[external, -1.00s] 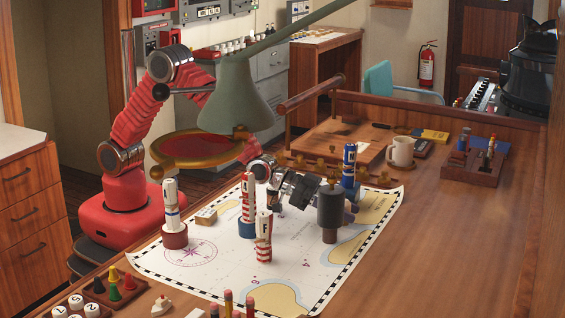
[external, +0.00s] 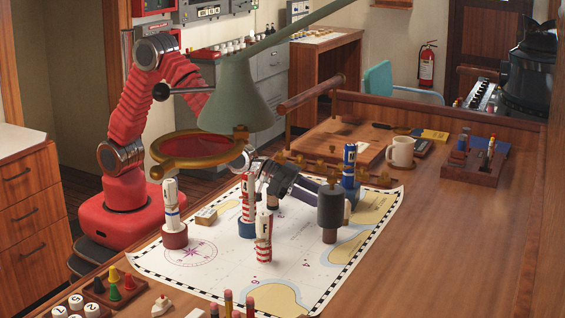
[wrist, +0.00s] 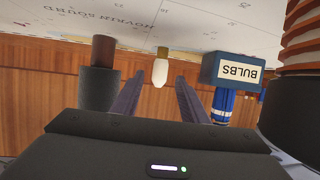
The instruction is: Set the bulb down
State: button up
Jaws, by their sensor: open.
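The bulb (wrist: 160,71) is white with a brass-coloured base and stands base down on the chart, which appears upside down in the wrist view. My gripper (wrist: 161,84) is open, with one finger to each side of the bulb's line and the bulb apart, beyond the fingertips. In the external view my gripper (external: 308,190) is low over the chart, left of a dark grey cylinder (external: 330,208). That cylinder largely hides the spot where the bulb stands.
The chart (external: 215,265) lies on the wooden desk. Red-and-white striped pieces (external: 264,238) stand near my gripper, and a blue-and-white one (external: 349,165) stands behind the grey cylinder. A green lamp (external: 235,95) and magnifier (external: 200,150) hang over the left side.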

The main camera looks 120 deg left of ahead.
jog(key=shift+v, duration=2.85)
jog(key=shift+s+d+r, duration=0.2)
jog(key=shift+s+r, duration=0.15)
jog(key=shift+r, duration=0.05)
jog(key=s+d+r+m+g+h, duration=0.1)
jog(key=s+g, duration=0.3)
jog(key=s, duration=1.5)
jog(key=s+d+r+g+h, duration=0.1)
jog(key=s+r+g, duration=0.3)
jog(key=s, duration=1.5)
jog(key=shift+m, duration=0.4)
